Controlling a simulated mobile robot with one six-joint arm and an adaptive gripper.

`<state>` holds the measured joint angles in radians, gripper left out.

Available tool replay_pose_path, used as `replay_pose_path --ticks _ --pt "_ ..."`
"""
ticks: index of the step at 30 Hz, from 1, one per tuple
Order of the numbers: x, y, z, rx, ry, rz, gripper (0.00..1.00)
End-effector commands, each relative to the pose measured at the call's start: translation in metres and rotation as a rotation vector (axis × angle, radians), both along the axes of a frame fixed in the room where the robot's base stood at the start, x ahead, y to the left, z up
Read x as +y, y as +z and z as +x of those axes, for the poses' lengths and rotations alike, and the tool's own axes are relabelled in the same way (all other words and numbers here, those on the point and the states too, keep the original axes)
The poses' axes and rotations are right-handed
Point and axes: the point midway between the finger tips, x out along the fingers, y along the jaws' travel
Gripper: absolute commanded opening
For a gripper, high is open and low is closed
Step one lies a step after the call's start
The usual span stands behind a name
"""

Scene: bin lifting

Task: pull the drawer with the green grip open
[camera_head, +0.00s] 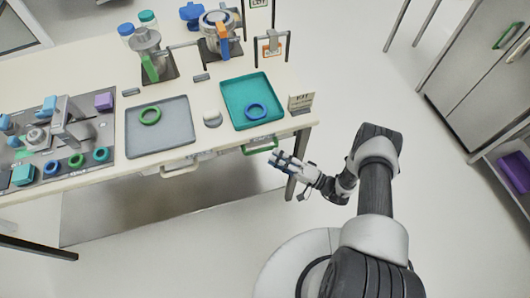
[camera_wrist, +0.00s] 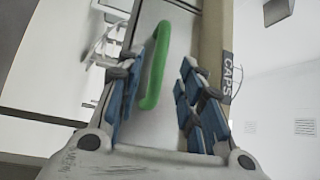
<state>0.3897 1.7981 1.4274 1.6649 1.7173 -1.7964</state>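The green grip (camera_head: 262,147) is on a drawer under the table's front edge, near its right corner. The drawer looks shut, with no visible gap. My gripper (camera_head: 276,158) is just in front of and to the right of the grip. In the wrist view the blue-padded fingers are apart on either side of the grip, and the gripper (camera_wrist: 160,78) is not closed on it. I cannot tell whether a finger touches it.
A second drawer with a pale grip (camera_head: 180,170) is to the left. A teal tray (camera_head: 235,92) with a blue ring and a grey tray (camera_head: 178,138) with a green ring lie on the table above. The floor in front is clear.

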Motion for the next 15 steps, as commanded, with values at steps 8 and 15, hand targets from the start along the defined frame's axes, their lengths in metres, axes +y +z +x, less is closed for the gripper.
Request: replay_pose_path --ticks 8,15 --pt "0.039 0.005 0.020 0.001 0.003 0.000 0.35" --pt "0.047 0.007 0.025 0.002 0.000 0.001 0.35"
